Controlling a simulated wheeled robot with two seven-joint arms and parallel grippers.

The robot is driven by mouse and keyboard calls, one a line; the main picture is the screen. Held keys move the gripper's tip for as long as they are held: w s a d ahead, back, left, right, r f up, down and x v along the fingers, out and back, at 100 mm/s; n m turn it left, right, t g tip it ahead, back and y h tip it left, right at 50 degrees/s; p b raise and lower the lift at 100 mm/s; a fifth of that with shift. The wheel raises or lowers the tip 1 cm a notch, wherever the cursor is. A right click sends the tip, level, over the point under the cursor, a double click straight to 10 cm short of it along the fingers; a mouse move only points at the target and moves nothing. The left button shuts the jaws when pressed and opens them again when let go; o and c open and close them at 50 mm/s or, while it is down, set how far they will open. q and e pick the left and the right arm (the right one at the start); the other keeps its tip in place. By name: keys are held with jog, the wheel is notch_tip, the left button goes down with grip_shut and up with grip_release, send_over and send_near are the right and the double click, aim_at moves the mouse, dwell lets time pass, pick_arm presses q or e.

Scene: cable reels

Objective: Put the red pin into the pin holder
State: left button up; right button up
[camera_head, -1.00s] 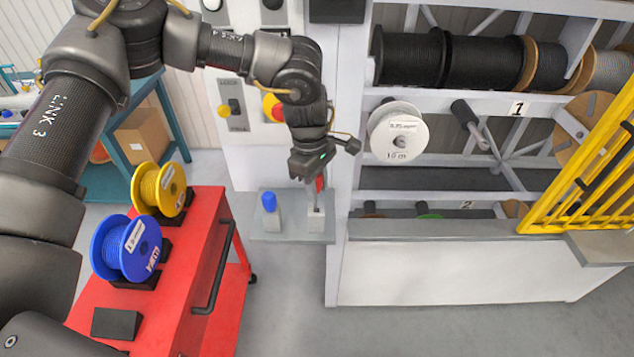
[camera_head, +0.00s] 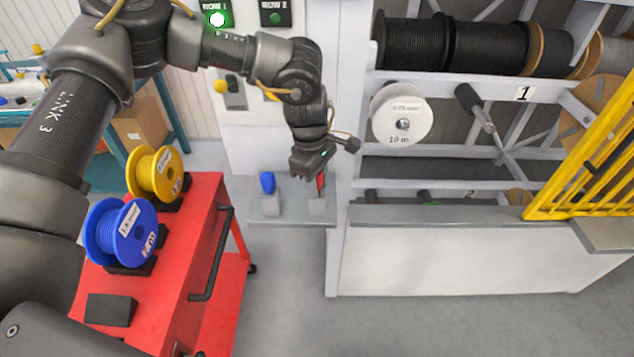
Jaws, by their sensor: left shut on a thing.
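The red pin (camera_head: 321,182) shows as a small red piece just below my left gripper (camera_head: 316,172), partly hidden by it. My left gripper is shut on the red pin and points down over the right grey block on the small shelf, the pin holder (camera_head: 317,207). The pin is right above or at the top of this block; I cannot tell whether its tip is inside. A blue pin (camera_head: 268,182) stands in the left grey block (camera_head: 271,206). My right gripper is not in view.
The small grey shelf (camera_head: 290,218) is fixed between the control panel and the rack (camera_head: 440,215). A red cart (camera_head: 165,290) with blue (camera_head: 120,232) and yellow (camera_head: 155,172) reels stands at the left. A yellow gate (camera_head: 585,165) is at the right. The floor in front is clear.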

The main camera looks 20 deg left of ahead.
pick_arm(q)
jog(key=shift+s+f, duration=0.25)
jog(key=shift+f, duration=0.2)
jog(key=o, duration=1)
jog(key=shift+w+f, duration=0.1)
jog(key=shift+f, duration=0.05)
jog(key=shift+o, duration=0.2)
jog(key=r, duration=0.3)
jog(key=r+b, duration=0.1)
jog(key=r, duration=0.3)
jog(key=w+a+r+b, duration=0.1)
jog(key=r, duration=0.2)
jog(key=shift+r, duration=0.35)
jog(key=shift+a+r, duration=0.15)
jog(key=shift+r, duration=0.5)
